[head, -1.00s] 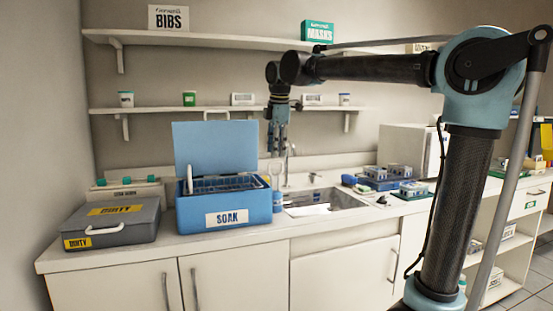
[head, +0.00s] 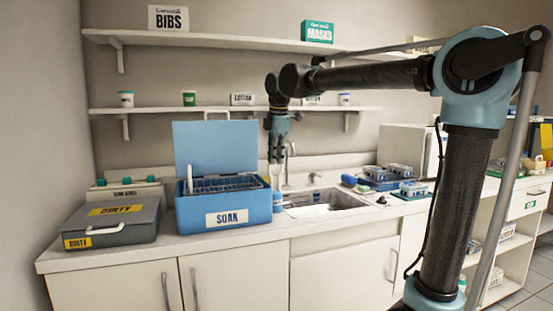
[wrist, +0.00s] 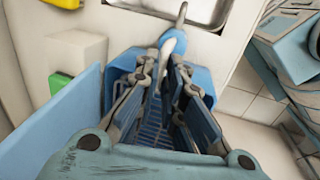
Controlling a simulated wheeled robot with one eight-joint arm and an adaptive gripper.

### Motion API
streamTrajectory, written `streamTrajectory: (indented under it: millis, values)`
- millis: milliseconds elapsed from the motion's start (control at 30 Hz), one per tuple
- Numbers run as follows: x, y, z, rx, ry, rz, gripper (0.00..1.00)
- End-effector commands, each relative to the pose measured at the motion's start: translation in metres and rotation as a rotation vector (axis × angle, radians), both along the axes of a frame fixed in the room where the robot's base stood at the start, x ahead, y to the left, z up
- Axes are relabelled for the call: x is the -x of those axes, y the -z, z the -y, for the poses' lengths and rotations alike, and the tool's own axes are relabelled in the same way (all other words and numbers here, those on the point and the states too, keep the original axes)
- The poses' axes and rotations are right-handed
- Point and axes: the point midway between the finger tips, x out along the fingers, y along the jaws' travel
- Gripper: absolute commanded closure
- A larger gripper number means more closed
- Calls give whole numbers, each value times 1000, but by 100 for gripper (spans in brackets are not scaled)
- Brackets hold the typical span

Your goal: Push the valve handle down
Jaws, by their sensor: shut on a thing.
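My gripper (head: 277,158) points down between the blue soak box (head: 225,208) and the sink (head: 330,203). In the wrist view my gripper (wrist: 168,70) has its fingers close around a pale curved piece (wrist: 170,44), with its grey-blue end reaching toward the sink edge. The same pale piece (head: 277,178) shows under the fingertips in the head view, above a small blue container (head: 279,202). I cannot tell for sure whether this piece is the valve handle. A slim metal faucet (head: 291,166) stands just right of the gripper. The exact contact is hidden by the fingers.
The soak box's raised lid (head: 215,148) stands close left of the gripper. A grey dirty box (head: 112,222) sits further left. The lower shelf (head: 215,109) runs behind the arm. Trays of blue-and-white items (head: 395,175) lie right of the sink.

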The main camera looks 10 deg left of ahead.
Motion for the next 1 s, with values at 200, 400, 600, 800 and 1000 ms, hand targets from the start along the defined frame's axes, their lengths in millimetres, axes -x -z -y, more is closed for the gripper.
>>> streamTrajectory:
  millis: [200, 400, 600, 800, 1000]
  values:
    - [-1, 15, -1, -1, 1, 2, 100]
    - [-1, 33, -1, -1, 1, 2, 100]
    - [-1, 34, 0, -1, 1, 1, 100]
    - [0, 34, 0, -1, 1, 1, 71]
    - [0, 33, 0, -1, 0, 1, 71]
